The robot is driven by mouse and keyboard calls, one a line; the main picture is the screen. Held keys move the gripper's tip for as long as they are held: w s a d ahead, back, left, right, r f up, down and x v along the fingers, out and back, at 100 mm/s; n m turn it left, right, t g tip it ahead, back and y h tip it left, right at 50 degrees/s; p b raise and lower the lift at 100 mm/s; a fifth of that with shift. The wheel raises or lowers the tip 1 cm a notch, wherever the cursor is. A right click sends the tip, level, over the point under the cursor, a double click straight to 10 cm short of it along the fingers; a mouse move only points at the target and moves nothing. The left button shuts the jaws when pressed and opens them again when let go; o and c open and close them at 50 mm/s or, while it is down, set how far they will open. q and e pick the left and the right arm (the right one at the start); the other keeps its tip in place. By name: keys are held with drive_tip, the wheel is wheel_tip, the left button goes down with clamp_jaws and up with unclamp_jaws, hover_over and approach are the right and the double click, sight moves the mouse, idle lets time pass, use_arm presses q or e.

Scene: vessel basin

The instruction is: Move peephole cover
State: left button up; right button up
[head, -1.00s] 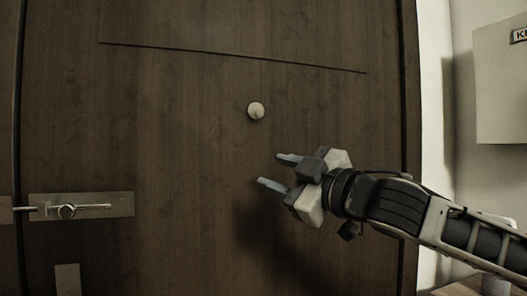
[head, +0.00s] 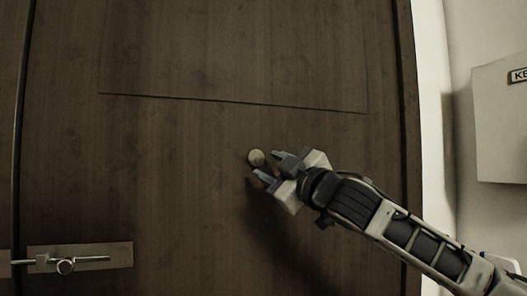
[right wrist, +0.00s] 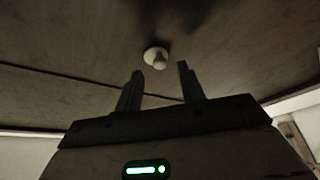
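The peephole cover (head: 256,157) is a small round pale disc on the dark wooden door (head: 190,190). In the right wrist view the cover (right wrist: 156,56) shows a small knob and lies just beyond the fingertips, roughly between them. My right gripper (head: 267,165) is open and empty, with its fingertips close to the cover's right and lower side in the head view. In the right wrist view the two fingers of the right gripper (right wrist: 158,72) stand apart. I cannot tell whether a finger touches the cover. My left gripper is not in view.
A metal slide bolt (head: 80,258) is on the door at the lower left. A thin groove (head: 230,102) crosses the door above the cover. A pale wall box (head: 505,130) with a key label is at the right.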

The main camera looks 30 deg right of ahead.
sight(260, 162)
drive_tip(key=shift+p+x, duration=0.4)
drive_tip(key=shift+x, duration=1.2)
